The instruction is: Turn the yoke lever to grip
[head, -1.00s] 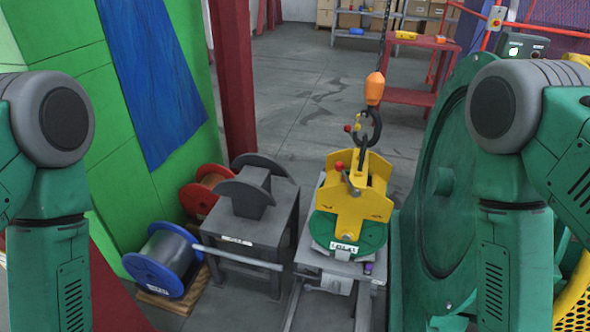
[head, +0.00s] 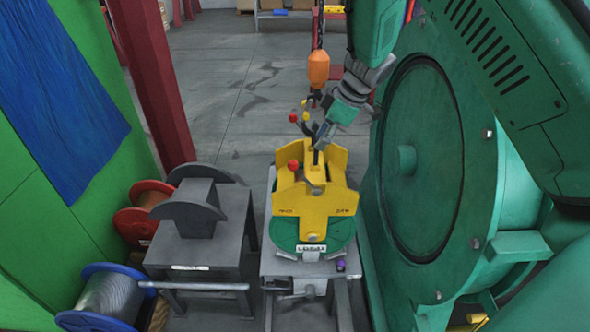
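The yellow yoke (head: 314,212) sits upright on a green round plate (head: 284,236) on a grey stand. The yoke lever, tipped with a red ball (head: 293,165), is on the yoke's near left side. My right gripper (head: 320,142) comes down from the upper right to the top of the yoke, close to the dark hook. It is above and right of the red ball, apart from it. Its fingers are small and overlap the hook, so I cannot tell their opening. My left gripper is out of view.
An orange hoist block (head: 318,68) hangs above the yoke, with small red and yellow balls below it. A large green flange (head: 424,150) stands close on the right. A grey bench (head: 202,250) and cable reels (head: 105,298) are on the left.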

